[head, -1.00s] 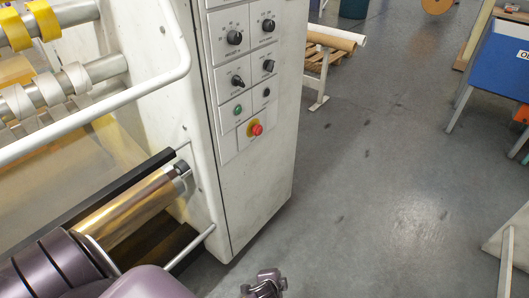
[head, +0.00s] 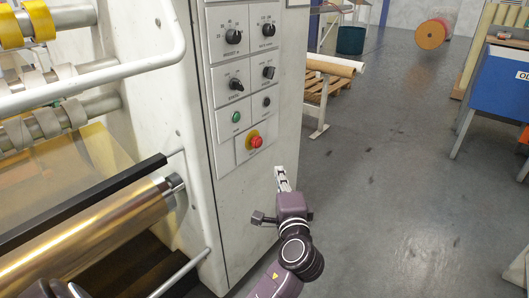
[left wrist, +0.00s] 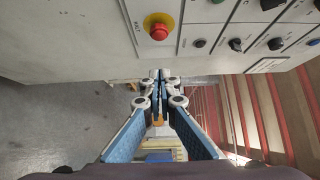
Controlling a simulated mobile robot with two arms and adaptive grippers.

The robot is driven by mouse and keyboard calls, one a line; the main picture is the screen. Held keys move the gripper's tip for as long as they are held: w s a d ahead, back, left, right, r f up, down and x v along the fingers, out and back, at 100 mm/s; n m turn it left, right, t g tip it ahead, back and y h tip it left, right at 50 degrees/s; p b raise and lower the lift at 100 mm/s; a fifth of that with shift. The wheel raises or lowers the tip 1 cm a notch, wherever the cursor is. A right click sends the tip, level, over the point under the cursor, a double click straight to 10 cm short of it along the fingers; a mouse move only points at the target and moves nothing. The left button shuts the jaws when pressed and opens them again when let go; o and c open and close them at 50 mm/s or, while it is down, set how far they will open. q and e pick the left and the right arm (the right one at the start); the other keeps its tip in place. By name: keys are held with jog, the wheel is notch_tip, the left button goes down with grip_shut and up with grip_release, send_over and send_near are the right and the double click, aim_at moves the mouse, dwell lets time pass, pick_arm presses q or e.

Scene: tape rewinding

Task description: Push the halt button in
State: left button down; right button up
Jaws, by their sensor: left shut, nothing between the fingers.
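The halt button (head: 256,142) is a red mushroom knob on a yellow round base, low on the white control panel of the machine. It also shows in the left wrist view (left wrist: 158,31), beside a label reading "HALT", and stands out from its base. My left gripper (head: 280,170) is shut and empty. In the head view its tips are a little below and to the right of the button, apart from it. In the left wrist view the gripper (left wrist: 159,76) points past the button, which lies above the fingertips in the picture. My right gripper is not in view.
A green button (head: 236,117) and several black knobs (head: 233,36) sit above the halt button on the panel. A golden roller (head: 100,235) and a white rail (head: 110,72) are at the left. The grey floor (head: 400,190) to the right is open.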

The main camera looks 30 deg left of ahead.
aim_at(260, 143)
pick_arm(q)
jog(key=shift+w, duration=0.1)
jog(key=s+a+x, duration=0.1)
jog(key=a+x, duration=0.1)
jog(key=x, duration=1)
jog(key=shift+a+b, duration=0.25)
jog(key=shift+b, duration=0.2)
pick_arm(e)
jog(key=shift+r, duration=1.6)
pick_arm(q)
jog(key=shift+s, duration=0.15)
